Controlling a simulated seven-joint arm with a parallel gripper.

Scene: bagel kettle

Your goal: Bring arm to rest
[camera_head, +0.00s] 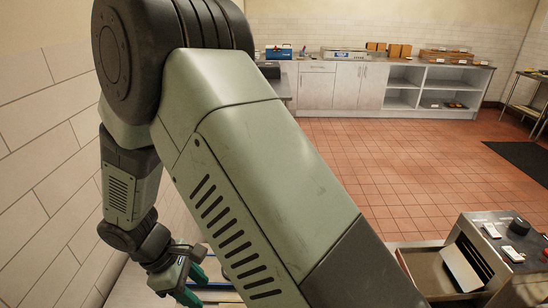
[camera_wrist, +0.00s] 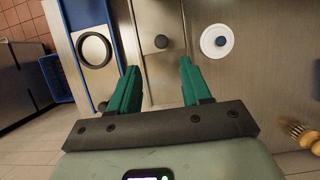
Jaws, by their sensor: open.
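My gripper (camera_head: 194,285) is at the lower left of the head view, below my bent arm, with its green fingers pointing down. In the wrist view my gripper (camera_wrist: 160,67) is open, with a wide gap between the two green fingers and nothing held. The fingers are over a metal surface (camera_wrist: 263,68). How far the fingertips are above the surface I cannot tell. My upper arm hides much of the middle of the head view.
A white round lid (camera_wrist: 217,41) with a dark knob, a dark ring (camera_wrist: 94,50), a blue crate (camera_wrist: 53,77) and a brush (camera_wrist: 302,133) lie around the gripper. A machine (camera_head: 490,250) stands at lower right. A white counter (camera_head: 345,85) lines the back; tiled floor between is clear.

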